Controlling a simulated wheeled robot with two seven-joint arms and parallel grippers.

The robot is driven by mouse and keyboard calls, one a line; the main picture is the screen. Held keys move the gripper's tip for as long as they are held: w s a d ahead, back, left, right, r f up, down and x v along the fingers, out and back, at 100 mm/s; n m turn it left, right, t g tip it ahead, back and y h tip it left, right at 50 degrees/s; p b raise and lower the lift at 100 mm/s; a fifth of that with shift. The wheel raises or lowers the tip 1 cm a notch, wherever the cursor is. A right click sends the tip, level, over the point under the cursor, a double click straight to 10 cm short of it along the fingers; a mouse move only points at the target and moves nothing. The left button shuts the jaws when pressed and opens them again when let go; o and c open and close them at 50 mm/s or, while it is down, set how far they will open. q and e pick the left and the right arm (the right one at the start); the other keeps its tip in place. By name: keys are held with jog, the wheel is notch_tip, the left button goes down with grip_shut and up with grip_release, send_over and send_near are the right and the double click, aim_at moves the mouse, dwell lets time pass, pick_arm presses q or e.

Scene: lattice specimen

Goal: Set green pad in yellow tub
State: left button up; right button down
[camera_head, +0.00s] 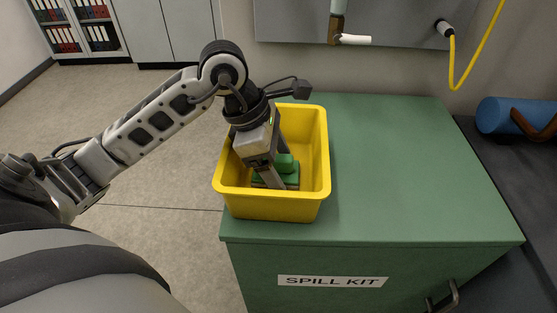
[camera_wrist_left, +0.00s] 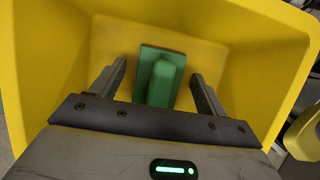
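The yellow tub (camera_head: 322,165) stands on the green cabinet top near its left front corner. The green pad (camera_head: 286,164), a flat base with a raised block on it, lies inside the tub. In the left wrist view the pad (camera_wrist_left: 163,75) is on the floor of the tub (camera_wrist_left: 240,25). My left gripper (camera_head: 277,172) reaches down into the tub. Its fingers (camera_wrist_left: 158,84) are spread, one on each side of the pad, with gaps between them and it. My right gripper shows in neither view.
The green cabinet (camera_head: 400,160), labelled SPILL KIT, has a bare top right of the tub. A blue roll (camera_head: 497,115) lies on a dark surface at the right. A yellow hose (camera_head: 453,65) hangs from the wall panel above.

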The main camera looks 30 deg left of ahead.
pick_arm(q)
jog(key=v, duration=1.2)
jog(key=shift+r, duration=0.15)
dwell(0.3)
